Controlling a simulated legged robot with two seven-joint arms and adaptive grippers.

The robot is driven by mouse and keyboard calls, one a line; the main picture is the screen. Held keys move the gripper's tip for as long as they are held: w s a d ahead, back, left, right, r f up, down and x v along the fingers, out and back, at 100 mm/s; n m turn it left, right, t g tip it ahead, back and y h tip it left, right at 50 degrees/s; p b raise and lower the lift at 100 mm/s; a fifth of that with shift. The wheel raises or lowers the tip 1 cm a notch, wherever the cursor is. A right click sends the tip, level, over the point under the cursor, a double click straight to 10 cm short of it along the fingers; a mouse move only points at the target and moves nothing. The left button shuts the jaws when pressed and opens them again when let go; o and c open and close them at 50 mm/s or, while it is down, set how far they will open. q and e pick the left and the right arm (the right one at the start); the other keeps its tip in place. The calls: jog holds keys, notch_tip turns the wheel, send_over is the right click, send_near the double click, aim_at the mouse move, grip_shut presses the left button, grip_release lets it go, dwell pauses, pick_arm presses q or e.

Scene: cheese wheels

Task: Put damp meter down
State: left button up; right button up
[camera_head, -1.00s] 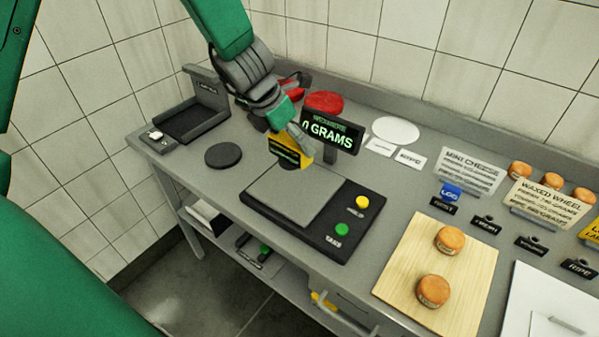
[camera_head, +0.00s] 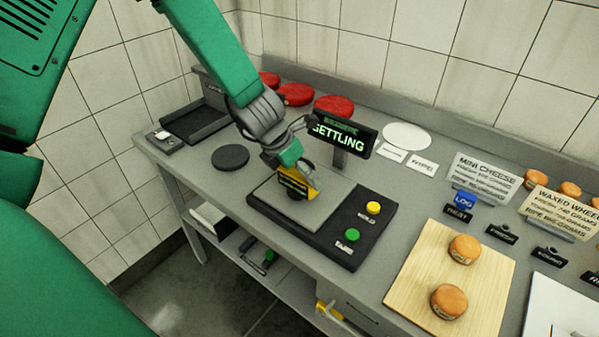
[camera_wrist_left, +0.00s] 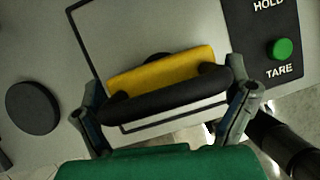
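The damp meter (camera_head: 299,187), a yellow and black device, is at the left side of the grey scale plate (camera_head: 325,205) in the head view. In the left wrist view the meter (camera_wrist_left: 160,75) lies between my left gripper's fingers, one at each end. My left gripper (camera_head: 293,174) is shut on it. The meter is low over the plate and looks to be touching it, though its underside is hidden. The scale display (camera_head: 340,137) reads SETTLING. My right gripper is not in view.
A dark round disc (camera_head: 230,157) lies left of the scale. Yellow (camera_head: 373,208) and green (camera_head: 352,235) buttons sit on its right. A wooden board (camera_head: 415,285) with two orange cheeses is further right. Red wheels (camera_head: 296,94) stand behind. A dark tray (camera_head: 195,122) is at left.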

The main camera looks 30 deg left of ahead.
pick_arm(q)
jog(key=shift+a, duration=0.2)
jog(key=shift+s+d+r, duration=0.1)
jog(key=shift+d+r, duration=0.15)
jog(key=shift+d, duration=0.15)
jog(key=a+p+v, duration=0.1)
jog(key=p+v, duration=0.2)
jog(key=v, duration=0.8)
jog(key=s+f+m+g+y, duration=0.3)
jog(key=s+f+m, duration=1)
jog(key=f+m, duration=0.3)
jog(key=s+d+f+m, duration=0.3)
jog(key=s+m, duration=0.3)
jog(key=m, duration=0.3)
jog(key=s+d+f+m+g+h, duration=0.1)
jog(key=s+d+f+m, duration=0.2)
jog(key=s+m, duration=0.3)
jog(key=f+m, duration=0.1)
jog(key=m, duration=0.2)
jog(key=shift+s+f, duration=0.35)
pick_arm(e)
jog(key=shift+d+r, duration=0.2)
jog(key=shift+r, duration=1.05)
